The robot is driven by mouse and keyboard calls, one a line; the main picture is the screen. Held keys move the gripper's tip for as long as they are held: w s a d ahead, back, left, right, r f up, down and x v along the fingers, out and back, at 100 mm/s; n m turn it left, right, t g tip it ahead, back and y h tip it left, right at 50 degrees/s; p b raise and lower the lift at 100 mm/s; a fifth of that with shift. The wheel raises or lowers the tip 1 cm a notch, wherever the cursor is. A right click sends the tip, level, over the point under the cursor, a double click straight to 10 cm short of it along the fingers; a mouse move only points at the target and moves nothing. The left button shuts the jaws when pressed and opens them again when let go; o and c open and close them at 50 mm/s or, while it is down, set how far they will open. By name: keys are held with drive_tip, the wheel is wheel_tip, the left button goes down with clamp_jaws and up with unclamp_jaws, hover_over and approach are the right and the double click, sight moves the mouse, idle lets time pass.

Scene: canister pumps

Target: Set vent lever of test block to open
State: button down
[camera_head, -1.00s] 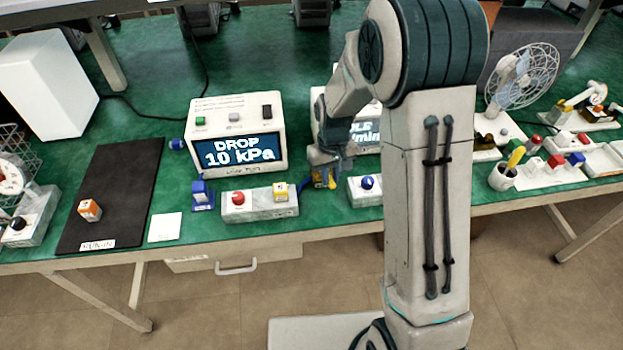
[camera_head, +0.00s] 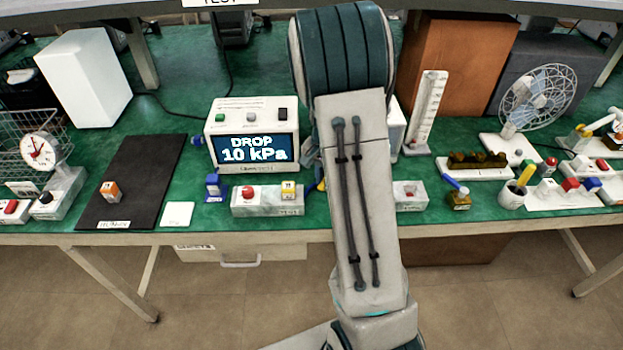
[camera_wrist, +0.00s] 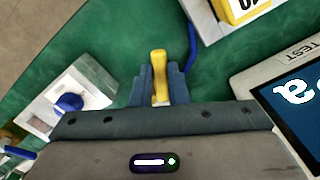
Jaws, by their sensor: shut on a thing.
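The test block (camera_head: 265,209) is a grey block at the front of the bench, with a red knob (camera_head: 248,192) and a yellow numbered part (camera_head: 289,187) on top. Its corner shows in the wrist view (camera_wrist: 208,22). My gripper (camera_wrist: 158,72) has its two blue fingers closed around a yellow bar-like piece (camera_wrist: 159,62) just beside the block. A blue tube (camera_wrist: 191,50) runs from the block towards the fingers. I cannot tell whether the yellow piece is the vent lever. In the head view my arm hides most of the gripper.
The meter (camera_head: 254,148) behind the block reads DROP 10 kPa. A blue-knobbed block (camera_wrist: 85,92) lies left of the fingers in the wrist view. A small blue part (camera_head: 213,187) stands left of the test block. A black mat (camera_head: 135,180) lies farther left.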

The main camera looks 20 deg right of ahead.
drive_tip(key=shift+w, duration=0.15)
idle(0.3)
drive_tip(key=c, duration=1.4)
unclamp_jaws()
wheel_tip(320, 180, up, 14)
drive_tip(key=s+a+r+n+t, duration=0.1)
drive_tip(key=s+a+n, duration=0.4)
drive_tip(key=s, duration=0.5)
drive_tip(key=s+a+r+n+t, duration=0.1)
drive_tip(key=s+a+n, duration=0.3)
drive_tip(key=s+a, duration=0.3)
drive_tip(key=s, duration=0.3)
drive_tip(key=shift+s+r+n+t, duration=0.2)
drive_tip(key=shift+s+n+t, duration=0.15)
drive_tip(key=shift+n+t, duration=0.05)
